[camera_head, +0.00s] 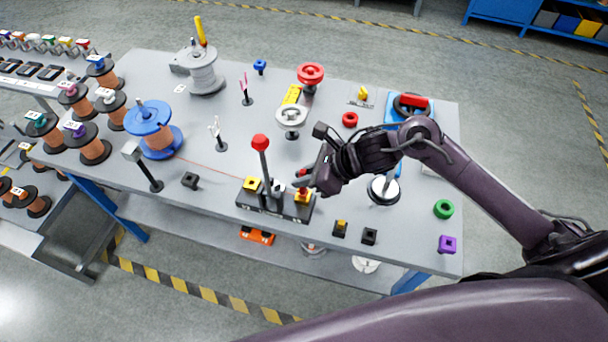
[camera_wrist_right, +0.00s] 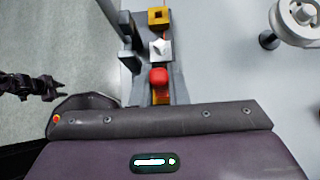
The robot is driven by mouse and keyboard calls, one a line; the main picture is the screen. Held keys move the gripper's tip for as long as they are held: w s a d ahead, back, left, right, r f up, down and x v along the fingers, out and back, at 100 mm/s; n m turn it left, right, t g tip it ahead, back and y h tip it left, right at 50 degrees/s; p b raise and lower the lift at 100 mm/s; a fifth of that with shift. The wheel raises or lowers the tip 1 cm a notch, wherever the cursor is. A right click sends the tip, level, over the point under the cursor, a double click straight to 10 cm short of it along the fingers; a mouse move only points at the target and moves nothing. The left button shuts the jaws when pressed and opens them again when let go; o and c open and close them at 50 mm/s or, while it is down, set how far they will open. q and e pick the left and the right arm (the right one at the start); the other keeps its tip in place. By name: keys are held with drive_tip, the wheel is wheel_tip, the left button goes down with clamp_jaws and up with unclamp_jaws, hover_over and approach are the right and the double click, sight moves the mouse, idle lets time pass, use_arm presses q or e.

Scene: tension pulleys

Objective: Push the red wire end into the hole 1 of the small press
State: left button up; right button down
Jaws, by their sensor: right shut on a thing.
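The small press (camera_head: 275,207) stands near the front edge of the table, with yellow blocks on its base and a lever with a red knob (camera_head: 260,142). A thin red wire (camera_head: 215,164) runs from the blue spool (camera_head: 152,128) to the left side of the press. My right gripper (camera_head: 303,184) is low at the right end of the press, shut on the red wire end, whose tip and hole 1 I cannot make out. In the right wrist view the press's yellow block (camera_wrist_right: 158,16) shows, with a red part (camera_wrist_right: 158,77) nearer.
A black post (camera_head: 150,178) and a small black block (camera_head: 190,180) stand left of the press. White and red pulleys (camera_head: 291,116) stand behind it. Several small blocks and a green ring (camera_head: 443,208) lie to the right. The table front edge is close.

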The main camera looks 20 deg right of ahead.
idle(0.3)
drive_tip(key=c, duration=1.3)
unclamp_jaws()
drive_tip(key=shift+c, duration=0.2)
drive_tip(key=o, duration=0.3)
drive_tip(key=shift+o, duration=0.2)
drive_tip(key=p+v, duration=0.1)
drive_tip(key=v, duration=0.6)
drive_tip(key=shift+p, duration=0.35)
